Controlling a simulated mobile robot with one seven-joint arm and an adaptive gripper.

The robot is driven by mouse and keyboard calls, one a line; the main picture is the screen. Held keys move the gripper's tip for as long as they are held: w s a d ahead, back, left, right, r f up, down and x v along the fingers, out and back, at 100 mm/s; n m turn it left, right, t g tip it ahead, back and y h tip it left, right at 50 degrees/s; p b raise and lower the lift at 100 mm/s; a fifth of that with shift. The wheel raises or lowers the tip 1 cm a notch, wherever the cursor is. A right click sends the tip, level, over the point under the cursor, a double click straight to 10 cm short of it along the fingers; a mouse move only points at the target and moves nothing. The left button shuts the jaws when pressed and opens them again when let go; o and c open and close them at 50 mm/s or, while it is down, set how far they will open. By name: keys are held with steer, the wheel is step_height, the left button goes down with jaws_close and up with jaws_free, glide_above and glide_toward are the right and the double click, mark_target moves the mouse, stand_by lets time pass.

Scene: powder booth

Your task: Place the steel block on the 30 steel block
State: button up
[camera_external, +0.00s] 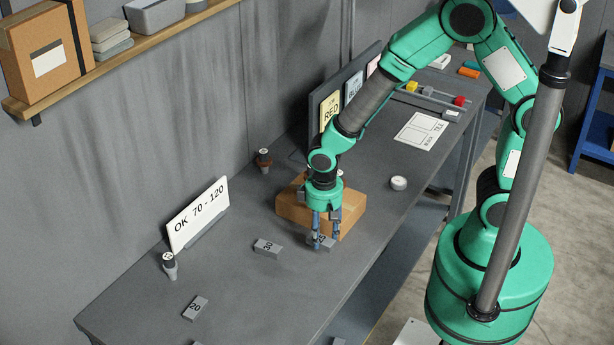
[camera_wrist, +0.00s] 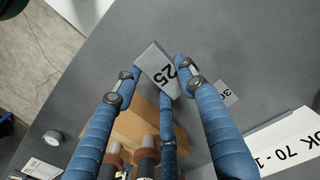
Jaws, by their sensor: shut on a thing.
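My gripper (camera_external: 324,240) is shut on a grey steel block marked 25 (camera_wrist: 160,68), low over the table; I cannot tell whether the block touches the tabletop. The held block also shows between the fingertips in the external view (camera_external: 321,242). The 30 steel block (camera_external: 267,248) lies flat on the table to the left of my gripper, apart from it. In the wrist view the 30 block (camera_wrist: 227,93) is right of the held one, partly hidden by a blue finger. A block marked 20 (camera_external: 195,308) lies farther toward the front left.
A cardboard box (camera_external: 292,208) stands right behind my gripper. The OK 70-120 sign (camera_external: 199,214) and a small dark-topped post (camera_external: 169,265) stand at left. A white round item (camera_external: 398,183) lies at right. The tabletop around the 30 block is clear.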

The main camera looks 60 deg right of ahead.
steer(key=shift+w+d, duration=0.2)
steer(key=shift+d, duration=0.05)
glide_above(270, 244)
steer(key=shift+f, duration=0.7)
stand_by(0.4)
steer(key=shift+f, duration=1.75)
steer(key=shift+f, duration=0.1)
steer(key=o, duration=1.4)
